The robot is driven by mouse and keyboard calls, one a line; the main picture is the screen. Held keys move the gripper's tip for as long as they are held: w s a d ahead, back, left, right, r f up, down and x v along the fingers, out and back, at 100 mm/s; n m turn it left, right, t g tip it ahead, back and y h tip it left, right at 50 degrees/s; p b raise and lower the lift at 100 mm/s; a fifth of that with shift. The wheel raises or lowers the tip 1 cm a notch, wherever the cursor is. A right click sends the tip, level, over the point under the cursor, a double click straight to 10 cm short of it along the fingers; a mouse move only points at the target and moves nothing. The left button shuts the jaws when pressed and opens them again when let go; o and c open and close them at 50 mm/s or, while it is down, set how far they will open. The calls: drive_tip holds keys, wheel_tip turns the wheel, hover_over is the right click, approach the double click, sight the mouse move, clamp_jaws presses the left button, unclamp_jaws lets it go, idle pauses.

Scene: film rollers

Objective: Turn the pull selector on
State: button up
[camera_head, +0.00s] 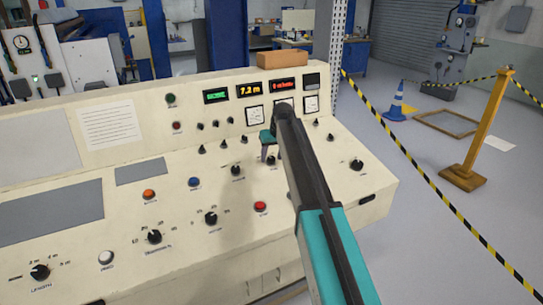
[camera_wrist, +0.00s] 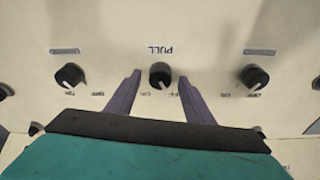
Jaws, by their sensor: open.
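The pull selector (camera_wrist: 160,75) is a small black knob on the cream panel, under an upside-down PULL label in the wrist view. Its white pointer faces down and slightly right, toward the side of the partly covered OFF label; the ON label is at lower left. My gripper (camera_wrist: 154,92) is open, with one grey finger on each side of the knob in the picture. I see no contact, and the gap in depth is unclear. In the head view my gripper (camera_head: 267,151) is over the right part of the console, largely behind my arm.
Similar black knobs stand to the left (camera_wrist: 70,76) and right (camera_wrist: 254,76) of the selector. A red button (camera_head: 260,206) and other knobs lie nearer on the console (camera_head: 340,190). Displays and gauges (camera_head: 255,115) line its upright back. A striped barrier tape (camera_head: 430,180) runs at right.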

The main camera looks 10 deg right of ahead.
drive_tip(key=c, duration=1.1)
drive_tip(key=shift+o, duration=0.3)
drive_tip(key=shift+m, duration=0.4)
drive_tip(key=m+h, duration=0.1)
drive_tip(key=m, duration=0.4)
drive_tip(key=shift+w+a+m, duration=0.1)
drive_tip(key=shift+a+m, duration=0.05)
drive_tip(key=shift+m, duration=0.25)
drive_tip(key=m, duration=0.5)
drive_tip(key=shift+m+g+h, duration=0.3)
drive_tip(key=shift+h, duration=0.1)
drive_tip(key=o, duration=1)
